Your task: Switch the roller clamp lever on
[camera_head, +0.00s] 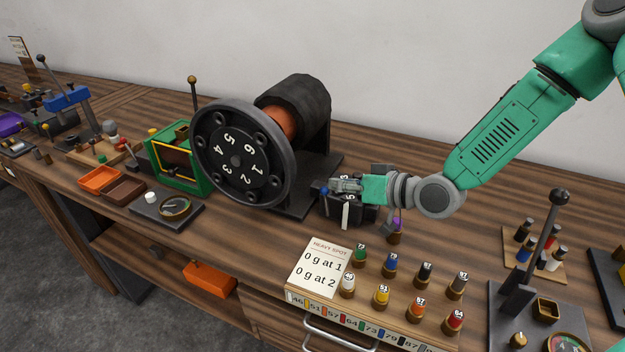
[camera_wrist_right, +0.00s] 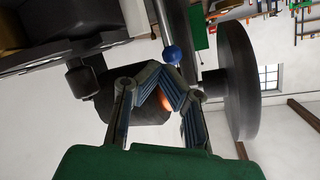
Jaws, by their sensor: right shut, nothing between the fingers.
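A lever with a blue ball knob (camera_wrist_right: 172,54) shows in the right wrist view, its pale rod running up from the knob. The knob (camera_head: 324,190) also shows in the head view, at the right of the belt dynamo's base. I take it to be the roller clamp lever, but no label confirms this. My right gripper (camera_wrist_right: 162,72) is shut and empty, its fingertips close to the knob; I cannot tell whether they touch it. In the head view the right gripper (camera_head: 345,186) partly hides the dark clamp block (camera_head: 352,212). My left gripper is not in view.
The dynamo has a big numbered wheel (camera_head: 237,160) and a dark drum (camera_head: 296,100) left of my gripper. Several numbered weights and a white "heavy spot" card (camera_head: 319,266) stand in front. A tall black-knobbed lever (camera_head: 535,245) stands at right. Some table right of my gripper is clear.

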